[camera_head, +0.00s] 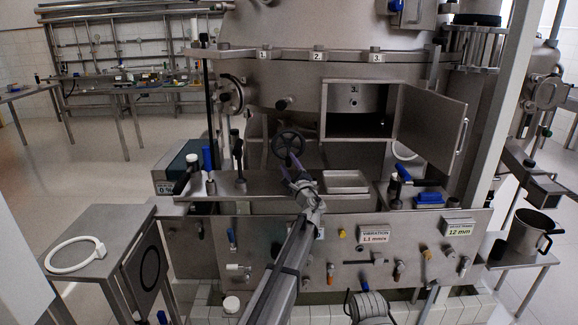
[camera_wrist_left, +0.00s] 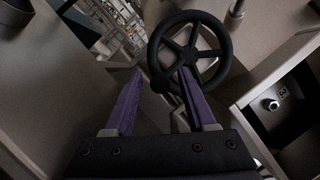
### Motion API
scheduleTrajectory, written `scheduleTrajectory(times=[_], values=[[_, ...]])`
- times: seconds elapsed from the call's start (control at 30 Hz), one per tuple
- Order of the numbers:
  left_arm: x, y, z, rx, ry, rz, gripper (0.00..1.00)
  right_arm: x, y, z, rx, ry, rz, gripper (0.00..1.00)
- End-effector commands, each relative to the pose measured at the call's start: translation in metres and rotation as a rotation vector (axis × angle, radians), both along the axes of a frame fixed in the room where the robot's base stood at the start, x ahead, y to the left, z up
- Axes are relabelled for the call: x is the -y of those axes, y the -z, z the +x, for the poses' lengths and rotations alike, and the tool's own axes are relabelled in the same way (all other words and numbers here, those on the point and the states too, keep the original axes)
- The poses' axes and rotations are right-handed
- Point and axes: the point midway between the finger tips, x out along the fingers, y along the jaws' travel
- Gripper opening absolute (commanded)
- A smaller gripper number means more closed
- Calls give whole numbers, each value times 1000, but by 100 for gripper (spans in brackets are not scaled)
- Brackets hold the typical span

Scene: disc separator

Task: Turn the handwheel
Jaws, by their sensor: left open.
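The black spoked handwheel (camera_head: 288,142) stands on the front of the big grey machine, below the number labels. In the left wrist view the handwheel (camera_wrist_left: 191,51) is straight ahead, with a dark knob at its lower left rim. My left gripper (camera_head: 291,168) reaches in from below and is open, its purple fingers just short of or at the wheel's lower rim. In the wrist view the left gripper (camera_wrist_left: 160,74) has its fingertips on either side of the knob; one finger overlaps the rim. I cannot tell whether they touch. My right gripper is not in view.
An open cabinet door (camera_head: 432,132) stands to the right of the handwheel. A shallow metal tray (camera_head: 345,182) lies on the ledge beside my left arm. Black-handled levers (camera_head: 238,152) stand to the left. A side table holds a white ring (camera_head: 75,267).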

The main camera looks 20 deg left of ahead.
Motion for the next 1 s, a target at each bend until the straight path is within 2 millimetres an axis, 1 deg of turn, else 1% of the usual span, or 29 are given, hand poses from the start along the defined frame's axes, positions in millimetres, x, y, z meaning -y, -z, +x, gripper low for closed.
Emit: scheduleTrajectory(times=[0.17, 0.27, 0.37, 0.6, 0.7, 1.0], values=[[2, 1, -3, 0, 0, 0, 56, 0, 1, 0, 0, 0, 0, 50], [7, 3, -10, 0, 1, 0, 56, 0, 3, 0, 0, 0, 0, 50], [14, 7, -20, -1, 2, 0, 56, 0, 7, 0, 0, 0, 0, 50], [35, 16, -53, 0, 2, -1, 56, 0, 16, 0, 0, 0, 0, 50], [41, 18, -61, 0, 0, 0, 56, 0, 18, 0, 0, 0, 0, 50], [43, 18, -63, 0, 0, 0, 56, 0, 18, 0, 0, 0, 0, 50]])
